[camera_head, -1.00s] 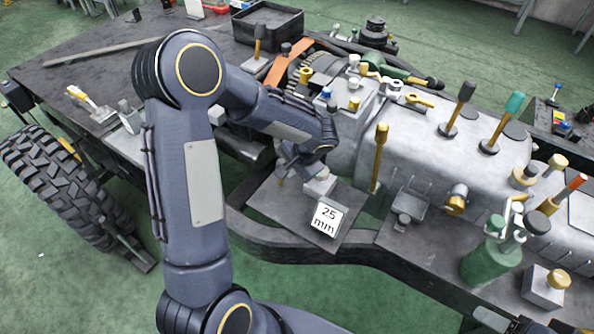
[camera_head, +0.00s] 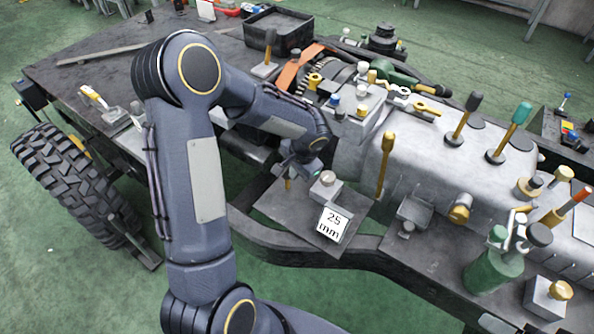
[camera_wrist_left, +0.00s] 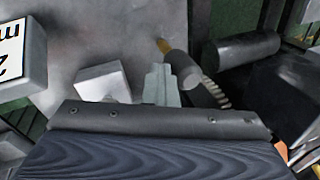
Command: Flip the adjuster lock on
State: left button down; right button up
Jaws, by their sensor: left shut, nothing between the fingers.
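A grey plate (camera_head: 270,205) carries a white tile marked "25 mm" (camera_head: 333,224) and a small grey block with a round knob (camera_head: 326,187). A brass-tipped pin (camera_head: 288,183) stands by the block. I cannot tell which part is the adjuster lock. My left gripper (camera_head: 300,172) is over the plate, just left of and behind the knobbed block. In the left wrist view its fingers (camera_wrist_left: 160,83) are shut and empty, between a pale block (camera_wrist_left: 103,82) and a grey cylinder with a brass tip (camera_wrist_left: 180,66). Contact cannot be made out. My right gripper is not in view.
A tall brass-headed lever (camera_head: 386,160) stands right of the plate. A large grey housing (camera_head: 440,145) with several levers is at the right. A dark frame rail (camera_head: 310,250) runs in front. A dark cylinder (camera_wrist_left: 242,50) lies beyond the fingers in the wrist view.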

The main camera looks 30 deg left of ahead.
pick_arm(q)
jog(key=a+h+p, duration=0.1)
jog(key=p, duration=0.1)
jog(key=a+r+h+p, duration=0.1)
jog(key=a+p, duration=0.1)
jog(key=shift+r, duration=0.15)
jog(key=a+h, duration=0.1)
jog(key=a+f, duration=0.1)
jog(key=a, duration=0.1)
jog(key=a+h+p, duration=0.1)
jog(key=shift+w+a+f+h, duration=0.3)
jog(key=shift+a+f, duration=0.05)
jog(key=shift+a, duration=0.2)
